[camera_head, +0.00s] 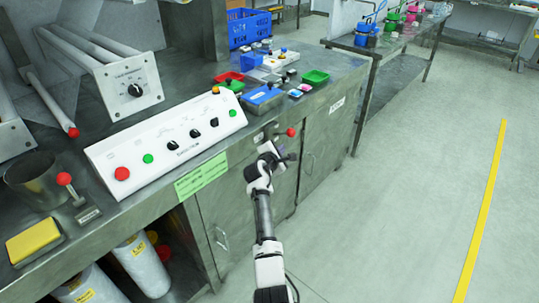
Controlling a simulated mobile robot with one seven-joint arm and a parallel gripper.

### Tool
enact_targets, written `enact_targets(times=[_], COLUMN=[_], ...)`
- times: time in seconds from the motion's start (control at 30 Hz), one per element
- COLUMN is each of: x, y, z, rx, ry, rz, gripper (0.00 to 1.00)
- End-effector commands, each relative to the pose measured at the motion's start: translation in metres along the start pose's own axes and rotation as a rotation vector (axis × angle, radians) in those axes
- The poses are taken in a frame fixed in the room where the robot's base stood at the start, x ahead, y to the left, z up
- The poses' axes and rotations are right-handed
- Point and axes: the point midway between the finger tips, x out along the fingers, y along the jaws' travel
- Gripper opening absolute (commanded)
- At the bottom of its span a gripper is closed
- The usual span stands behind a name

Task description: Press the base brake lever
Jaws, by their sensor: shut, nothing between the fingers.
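Several red-ball levers are in view, and I cannot read which is the base brake lever. One red-ball lever (291,132) sits at the bench's front edge, just beyond my gripper. Its base is partly hidden by my gripper. Another red-ball lever (65,179) stands on a small dark plate at the lower left, far from my gripper. My gripper (279,157) is shut and empty, in front of the bench edge, right of the white control panel. Whether it touches the nearby lever I cannot tell.
The white control panel (165,148) has a red button, green buttons and black knobs. A blue tray (263,97), green trays and a blue crate (249,27) stand farther back. A yellow block (34,241) lies lower left. The floor (410,210) at right is clear.

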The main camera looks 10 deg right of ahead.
Motion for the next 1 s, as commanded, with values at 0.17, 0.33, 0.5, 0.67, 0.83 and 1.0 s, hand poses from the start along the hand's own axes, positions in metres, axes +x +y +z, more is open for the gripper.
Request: enact_targets(times=[0.17, 0.33, 0.5, 0.67, 0.83, 1.0], x=[-0.034, -0.059, -0.073, -0.076, -0.076, -0.076], y=[0.011, 0.019, 0.023, 0.025, 0.025, 0.025], z=[-0.005, -0.008, -0.009, -0.008, -0.009, -0.009], rx=[0.001, 0.0, 0.001, 0.001, 0.0, 0.0], ry=[0.002, 0.002, 0.002, 0.002, 0.002, 0.002], rz=[0.002, 0.002, -0.002, -0.002, -0.002, -0.002], gripper=[0.0, 0.0, 0.0, 0.0, 0.0, 0.0])
